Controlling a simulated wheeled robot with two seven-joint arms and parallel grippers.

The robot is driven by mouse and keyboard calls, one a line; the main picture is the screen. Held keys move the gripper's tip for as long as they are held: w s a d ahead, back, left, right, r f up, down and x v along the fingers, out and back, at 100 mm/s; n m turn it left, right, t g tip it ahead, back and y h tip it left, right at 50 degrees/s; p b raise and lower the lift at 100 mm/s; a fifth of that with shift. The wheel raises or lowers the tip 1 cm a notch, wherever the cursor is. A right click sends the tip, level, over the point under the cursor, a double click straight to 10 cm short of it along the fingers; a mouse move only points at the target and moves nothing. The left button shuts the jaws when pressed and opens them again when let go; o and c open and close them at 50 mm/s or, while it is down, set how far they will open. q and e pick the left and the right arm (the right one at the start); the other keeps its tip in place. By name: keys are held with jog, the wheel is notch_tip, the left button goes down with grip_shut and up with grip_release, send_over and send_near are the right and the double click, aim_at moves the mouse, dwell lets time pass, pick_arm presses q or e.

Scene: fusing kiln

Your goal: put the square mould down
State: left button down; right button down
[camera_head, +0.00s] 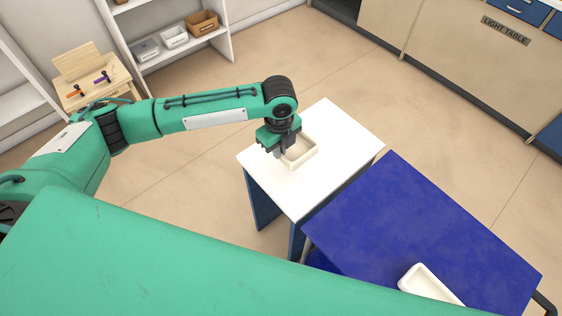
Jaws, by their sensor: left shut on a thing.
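The square mould (303,152) is a cream, shallow square dish with a raised rim. It is at the white top of a small table (340,125) with blue legs. My left gripper (281,152) points down and is shut on the mould's left rim. The gripper hides that side of the mould. I cannot tell whether the mould's underside touches the tabletop. My right gripper is not in view.
A blue-topped cart (400,210) stands against the table's right side, with a white rectangular dish (428,283) at its front edge. A shelf with bins (174,37) and a wooden stand (93,75) are at the back left. Open floor (400,100) lies behind the table.

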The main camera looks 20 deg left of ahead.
pick_arm(q)
notch_tip(320, 180, down, 3)
jog(key=shift+r, duration=0.1)
jog(key=shift+f, duration=0.55)
notch_tip(320, 180, down, 3)
jog(key=shift+f, duration=0.45)
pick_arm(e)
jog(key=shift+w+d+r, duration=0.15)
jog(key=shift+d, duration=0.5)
